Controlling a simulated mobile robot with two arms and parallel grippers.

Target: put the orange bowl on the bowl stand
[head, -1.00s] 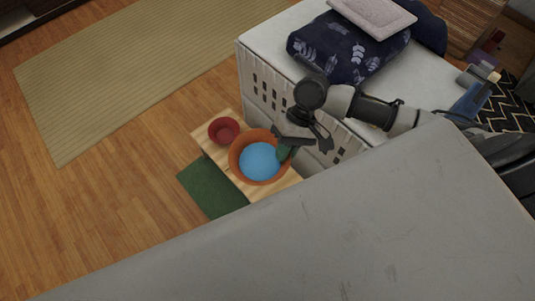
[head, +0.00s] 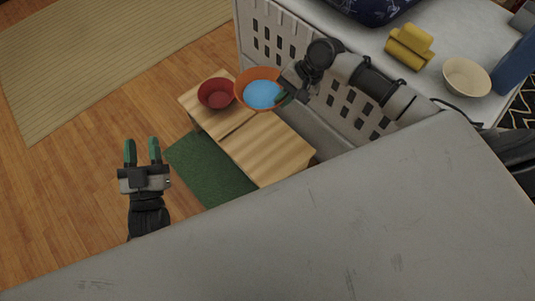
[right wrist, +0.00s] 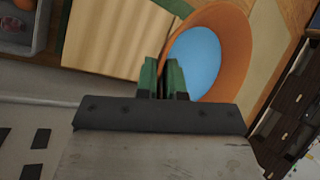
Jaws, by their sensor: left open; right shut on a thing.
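The orange bowl (head: 258,73) with a blue inside is at the back edge of the low wooden table in the head view. My right gripper (head: 287,93) is shut on its right rim. In the right wrist view, the green fingers (right wrist: 165,80) meet at the rim of the bowl (right wrist: 237,50), and pale wood lies beyond. I cannot tell whether the bowl touches the wood. My left gripper (head: 142,152) is open and empty over the floor, left of the table. I cannot pick out which thing is the bowl stand.
A red bowl (head: 217,94) stands on the left part of the wooden table (head: 268,152), whose front part is bare. A green mat (head: 208,172) lies beside it. A white slotted unit (head: 282,45) stands behind. On its top are yellow items (head: 409,46) and a cream bowl (head: 466,77).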

